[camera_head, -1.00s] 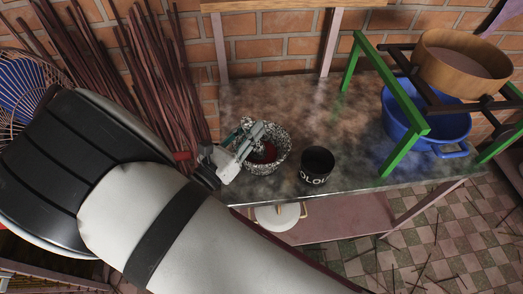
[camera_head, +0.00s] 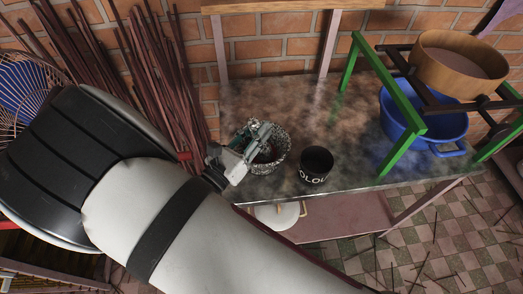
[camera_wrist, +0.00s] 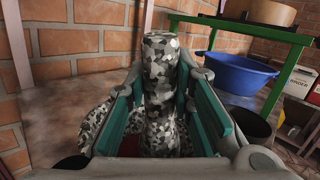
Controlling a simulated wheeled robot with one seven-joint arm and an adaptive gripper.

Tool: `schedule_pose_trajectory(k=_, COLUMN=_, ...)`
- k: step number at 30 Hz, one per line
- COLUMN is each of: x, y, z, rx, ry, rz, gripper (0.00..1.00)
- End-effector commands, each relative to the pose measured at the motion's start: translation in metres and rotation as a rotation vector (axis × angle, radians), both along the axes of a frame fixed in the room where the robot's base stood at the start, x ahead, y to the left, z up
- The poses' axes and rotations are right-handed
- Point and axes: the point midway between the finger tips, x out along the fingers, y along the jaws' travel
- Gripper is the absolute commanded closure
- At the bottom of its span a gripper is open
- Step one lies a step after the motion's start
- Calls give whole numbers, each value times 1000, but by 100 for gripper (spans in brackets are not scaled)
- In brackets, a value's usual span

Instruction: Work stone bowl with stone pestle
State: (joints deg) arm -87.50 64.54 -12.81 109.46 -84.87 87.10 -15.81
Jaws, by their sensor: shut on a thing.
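The stone bowl (camera_head: 280,160), speckled black and white, stands on the worn metal table left of the middle in the head view. Some dark red stuff shows inside it. My gripper (camera_head: 262,135) is over the bowl, its fingers partly hiding the bowl's left side. In the wrist view my gripper (camera_wrist: 163,108) has its teal finger pads on either side of the speckled stone pestle (camera_wrist: 160,65) and is shut on it. The pestle stands roughly upright there. Its lower end is hidden. The bowl's speckled rim (camera_wrist: 97,125) also shows at the left of the wrist view.
A black cup with white lettering (camera_head: 315,167) stands just right of the bowl. A green-legged frame (camera_head: 400,95) holds a wooden sieve (camera_head: 455,70) over a blue tub (camera_head: 440,125) at the right. Dark red sticks (camera_head: 165,90) lean on the brick wall at the left.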

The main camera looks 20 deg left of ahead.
Motion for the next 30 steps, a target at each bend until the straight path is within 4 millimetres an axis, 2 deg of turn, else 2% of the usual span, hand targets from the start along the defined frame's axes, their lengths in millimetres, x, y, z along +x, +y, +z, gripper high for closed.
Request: schedule_pose_trajectory(k=30, x=3, y=9, z=93, rx=2, ry=-4, rz=-1, gripper=100)
